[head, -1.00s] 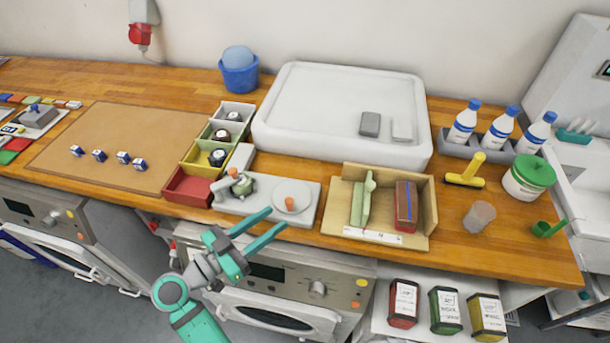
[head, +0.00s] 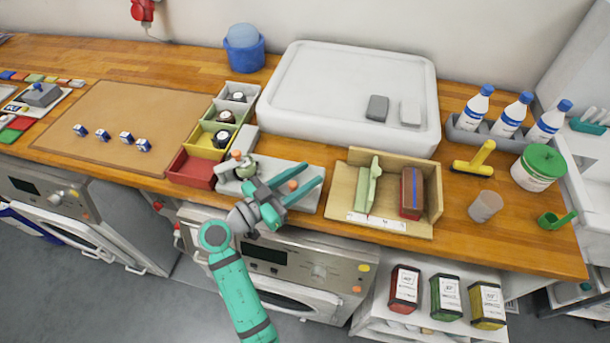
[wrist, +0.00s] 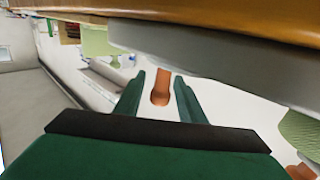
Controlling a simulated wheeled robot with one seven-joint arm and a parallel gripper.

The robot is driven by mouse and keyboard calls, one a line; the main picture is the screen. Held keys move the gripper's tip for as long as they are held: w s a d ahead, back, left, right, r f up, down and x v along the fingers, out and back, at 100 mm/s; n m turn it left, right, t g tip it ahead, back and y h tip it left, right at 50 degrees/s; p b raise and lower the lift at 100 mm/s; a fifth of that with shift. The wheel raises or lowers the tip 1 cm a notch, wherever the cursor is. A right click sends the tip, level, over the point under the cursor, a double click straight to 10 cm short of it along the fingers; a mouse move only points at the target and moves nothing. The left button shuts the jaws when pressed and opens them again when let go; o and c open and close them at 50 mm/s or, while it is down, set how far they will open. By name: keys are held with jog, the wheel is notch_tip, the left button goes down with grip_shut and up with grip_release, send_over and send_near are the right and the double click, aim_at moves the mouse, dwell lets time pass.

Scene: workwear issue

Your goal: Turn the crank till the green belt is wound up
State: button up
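The winder is a light grey plate (head: 305,171) at the front of the counter. On its left is the green belt roll (head: 243,169) with an orange knob (head: 236,155) by it. On its right is the crank's orange handle (head: 293,185); its pale disc is mostly hidden by my gripper in the head view. My gripper (head: 314,174) is over the crank, fingers pointing right. In the wrist view, the orange handle (wrist: 161,88) stands between the open fingertips (wrist: 158,92), with a gap visible on each side. A green ribbed part (wrist: 300,132) shows at the right edge.
Small bins, the front one red (head: 192,169), stand left of the winder. A wooden box (head: 350,205) with a green piece and a red block stands close to the right. A white tray (head: 340,85) lies behind. Washing machines stand below the counter.

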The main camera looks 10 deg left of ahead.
aim_at(306, 177)
jog(key=shift+w+d, duration=0.1)
jog(key=shift+w, duration=0.05)
grip_shut()
jog(key=shift+w+d+n+t+y, duration=0.1)
jog(key=shift+d+n+t+y, duration=0.05)
jog(key=shift+n+t+y, duration=0.3)
jog(key=shift+w+d+n+t+y, duration=0.1)
jog(key=shift+n+t+y, duration=0.3)
jog(key=shift+y, duration=0.25)
jog(key=shift+w+d+n+t+y, duration=0.1)
jog(key=shift+n+t+y, duration=0.15)
jog(key=shift+n+y, duration=0.3)
jog(key=n+y, duration=0.1)
jog(key=y, duration=0.1)
jog(key=n+t+y, duration=0.1)
jog(key=shift+w+y, duration=0.35)
jog(key=shift+w+a+n+t+y, duration=0.1)
jog(key=shift+w+n+t+y, duration=0.15)
jog(key=shift+n+y, duration=0.75)
jog(key=shift+w+a+n+t+y, duration=0.2)
jog(key=shift+n+y, duration=0.4)
jog(key=shift+y, duration=0.7)
jog(key=shift+w+n+y, duration=0.2)
jog(key=shift+n+y, duration=0.8)
jog(key=shift+y, duration=0.6)
jog(key=shift+w+a+n+g+y, duration=0.15)
jog(key=shift+n+g+y, duration=0.1)
jog(key=shift+n+y, duration=0.25)
